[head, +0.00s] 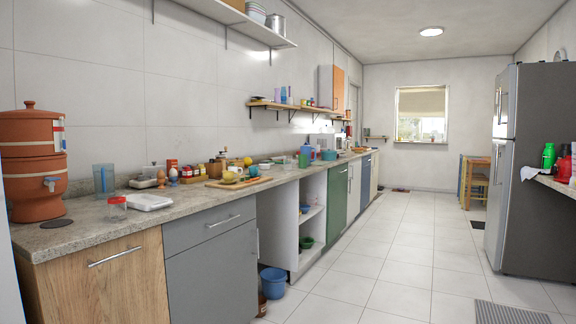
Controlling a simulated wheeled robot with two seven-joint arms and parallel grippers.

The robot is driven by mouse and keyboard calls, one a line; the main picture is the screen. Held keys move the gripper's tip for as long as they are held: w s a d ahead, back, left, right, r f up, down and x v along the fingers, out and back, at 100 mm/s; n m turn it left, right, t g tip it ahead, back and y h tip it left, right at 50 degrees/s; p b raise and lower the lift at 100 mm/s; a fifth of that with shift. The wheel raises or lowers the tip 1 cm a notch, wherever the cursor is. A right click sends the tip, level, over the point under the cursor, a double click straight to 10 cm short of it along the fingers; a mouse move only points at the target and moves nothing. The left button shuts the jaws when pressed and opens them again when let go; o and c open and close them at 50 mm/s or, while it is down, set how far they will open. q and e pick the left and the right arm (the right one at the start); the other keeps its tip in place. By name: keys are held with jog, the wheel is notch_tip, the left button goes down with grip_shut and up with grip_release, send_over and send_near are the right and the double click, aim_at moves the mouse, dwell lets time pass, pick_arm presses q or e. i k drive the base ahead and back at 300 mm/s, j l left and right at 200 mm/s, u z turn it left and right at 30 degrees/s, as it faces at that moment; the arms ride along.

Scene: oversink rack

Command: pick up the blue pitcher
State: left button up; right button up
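A blue vessel that looks like the blue pitcher (308,150) stands upright on the long counter (75,232), toward its middle. It is small in the head view, so its handle and spout are hard to make out. A green item (303,160) is close in front of it and hides part of its lower body. Neither of my grippers is in view.
A translucent blue tumbler (104,180), a clay water filter (33,165) and a cutting board with fruit (238,182) are on the counter. A blue bucket (273,282) stands on the floor by the cabinets. The tiled floor (390,265) is open toward the fridge (530,165).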

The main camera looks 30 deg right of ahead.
aim_at(304, 150)
jog(key=i+l+z, duration=0.35)
jog(key=l, duration=0.2)
jog(key=i+l+z, duration=0.65)
jog(key=i, duration=0.25)
jog(key=i+l+z, duration=0.35)
jog(key=i, duration=0.15)
jog(key=i+z, duration=0.35)
jog(key=i, duration=0.15)
jog(key=i+u, duration=0.15)
jog(key=i, duration=0.45)
jog(key=i+l+u, duration=0.1)
jog(key=i, duration=0.5)
jog(key=i+l+u, duration=0.15)
jog(key=i, duration=0.45)
jog(key=i+l+u, duration=0.15)
jog(key=i+u, duration=0.3)
jog(key=i+l+u, duration=0.2)
jog(key=u, duration=0.2)
jog(key=i+l+u, duration=0.25)
jog(key=l+u, duration=0.2)
jog(key=i+l+u, duration=0.15)
jog(key=l+u, duration=0.25)
jog(key=i+l+u, duration=0.1)
jog(key=l+u, duration=0.35)
jog(key=l, duration=0.1)
